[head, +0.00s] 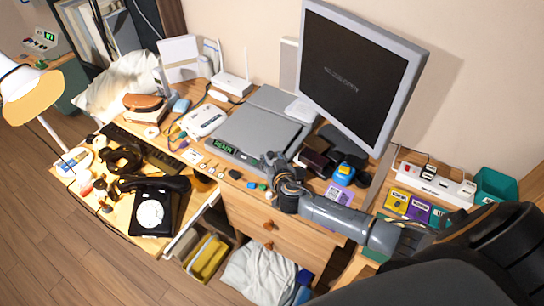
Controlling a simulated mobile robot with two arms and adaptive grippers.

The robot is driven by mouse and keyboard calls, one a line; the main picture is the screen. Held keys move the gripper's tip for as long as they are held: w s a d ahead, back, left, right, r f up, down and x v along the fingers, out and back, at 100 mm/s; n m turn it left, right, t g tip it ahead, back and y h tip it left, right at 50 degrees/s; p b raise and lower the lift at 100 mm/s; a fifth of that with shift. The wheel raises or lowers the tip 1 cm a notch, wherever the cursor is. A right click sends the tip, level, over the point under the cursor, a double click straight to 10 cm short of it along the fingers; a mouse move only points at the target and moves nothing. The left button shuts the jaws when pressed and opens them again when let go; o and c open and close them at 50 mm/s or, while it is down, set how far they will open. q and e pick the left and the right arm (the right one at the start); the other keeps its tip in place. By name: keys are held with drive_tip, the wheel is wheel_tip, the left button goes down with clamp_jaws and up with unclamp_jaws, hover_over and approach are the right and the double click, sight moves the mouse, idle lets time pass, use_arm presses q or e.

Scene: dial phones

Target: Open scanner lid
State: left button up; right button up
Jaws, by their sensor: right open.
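The scanner (255,128) is a flat grey box on the desk, left of the monitor. A green "READY" display (224,146) shows on its front left edge. Its lid looks flat and closed. My right gripper (271,162) is open at the scanner's front right edge, its arm reaching in from the lower right. The fingertips are small and dark here, so I cannot tell whether they touch the lid. My left gripper is not in view.
The monitor (358,82) stands close behind and right of the scanner. Small coloured items lie along the desk's front edge. A white device (203,121) sits left of the scanner. A black dial phone (153,207) is at lower left. A power strip (436,184) is at right.

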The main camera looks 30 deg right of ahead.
drive_tip(key=shift+w+d+f, duration=0.15)
drive_tip(key=shift+w+f, duration=0.1)
drive_tip(key=shift+w, duration=0.35)
clamp_jaws()
drive_tip(key=shift+r, duration=0.1)
